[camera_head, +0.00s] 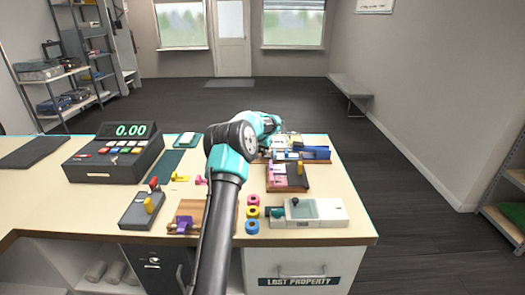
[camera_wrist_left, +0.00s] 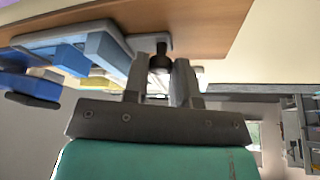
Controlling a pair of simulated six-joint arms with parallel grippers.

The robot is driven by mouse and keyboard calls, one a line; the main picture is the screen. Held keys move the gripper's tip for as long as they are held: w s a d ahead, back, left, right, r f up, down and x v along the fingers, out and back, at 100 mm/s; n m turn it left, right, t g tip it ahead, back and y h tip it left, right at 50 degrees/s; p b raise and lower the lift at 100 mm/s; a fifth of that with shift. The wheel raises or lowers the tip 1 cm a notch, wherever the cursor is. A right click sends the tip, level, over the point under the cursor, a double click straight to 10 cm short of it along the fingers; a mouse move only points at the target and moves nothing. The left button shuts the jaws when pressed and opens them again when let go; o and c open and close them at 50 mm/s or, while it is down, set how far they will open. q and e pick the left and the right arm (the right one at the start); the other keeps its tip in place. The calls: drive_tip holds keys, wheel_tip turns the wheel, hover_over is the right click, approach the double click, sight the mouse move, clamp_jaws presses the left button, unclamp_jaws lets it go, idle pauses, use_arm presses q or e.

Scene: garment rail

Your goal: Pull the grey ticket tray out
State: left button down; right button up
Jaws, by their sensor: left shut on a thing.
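The grey ticket tray (camera_wrist_left: 116,52) shows in the left wrist view as a pale grey frame with blue and yellowish-white pieces in it, beside a brown wooden surface (camera_wrist_left: 200,18). A dark knob (camera_wrist_left: 158,61) stands at its near end. My left gripper (camera_wrist_left: 161,72) is shut on this knob, one finger on each side. In the head view my left arm reaches to the far right part of the counter, and its gripper (camera_head: 267,152) is mostly hidden behind its own wrist. The tray is largely hidden there too. My right gripper is not in view.
The counter (camera_head: 345,205) also holds a till (camera_head: 113,158), a dark and pink box (camera_head: 287,177), a white device (camera_head: 325,213), and coloured rolls (camera_head: 252,212). A blue item (camera_head: 316,153) sits just right of the gripper. Open floor lies beyond.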

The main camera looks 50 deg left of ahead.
use_arm(q)
drive_tip(key=s+a, duration=0.5)
drive_tip(key=shift+s, duration=0.2)
drive_tip(key=c, duration=0.9)
unclamp_jaws()
drive_tip(key=shift+s+a, duration=0.1)
drive_tip(key=shift+s, duration=0.05)
drive_tip(key=shift+c, duration=0.2)
drive_tip(key=shift+r, duration=0.45)
drive_tip(key=v, duration=1.6)
drive_tip(key=shift+r, duration=0.3)
